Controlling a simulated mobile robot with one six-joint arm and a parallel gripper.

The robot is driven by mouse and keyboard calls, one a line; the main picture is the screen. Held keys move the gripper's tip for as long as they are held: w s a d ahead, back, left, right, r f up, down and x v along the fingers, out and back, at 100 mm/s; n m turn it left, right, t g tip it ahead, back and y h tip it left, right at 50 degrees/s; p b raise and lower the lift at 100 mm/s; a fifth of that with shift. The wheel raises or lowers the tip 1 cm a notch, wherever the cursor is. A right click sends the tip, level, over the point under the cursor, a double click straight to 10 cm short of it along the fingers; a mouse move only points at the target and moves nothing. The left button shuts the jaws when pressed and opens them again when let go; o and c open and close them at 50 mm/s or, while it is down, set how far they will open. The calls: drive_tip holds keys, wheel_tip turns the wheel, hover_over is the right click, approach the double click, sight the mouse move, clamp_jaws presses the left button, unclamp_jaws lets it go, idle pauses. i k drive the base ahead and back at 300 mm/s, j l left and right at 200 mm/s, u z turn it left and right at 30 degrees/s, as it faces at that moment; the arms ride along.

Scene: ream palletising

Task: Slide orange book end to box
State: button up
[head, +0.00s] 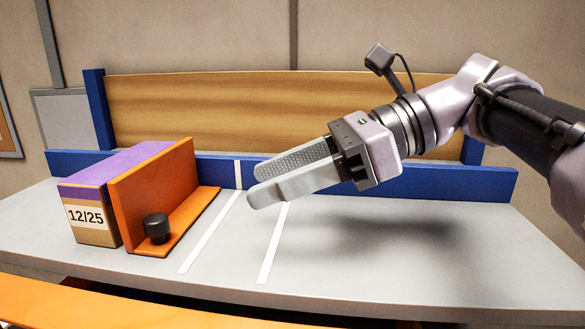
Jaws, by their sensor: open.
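The orange book end (155,200) stands upright on the grey table at the left, with a black knob (157,228) on its foot. Its upright plate is against or very close to the right side of the box (95,205), which has a purple top and a "12/25" label. Any small gap between them cannot be made out. My gripper (252,180) is open and empty. It is above the table to the right of the book end, fingers pointing left, apart from it.
Two white lines (213,228) run across the grey table (350,265). A blue rail (430,182) and a wooden back panel (250,105) close off the rear. An orange bar (100,305) runs along the front. The table's right part is clear.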

sight(155, 202)
drive_tip(key=k+l, duration=0.1)
drive_tip(key=k, duration=0.4)
drive_tip(key=k+l, duration=0.1)
drive_tip(key=k, duration=0.4)
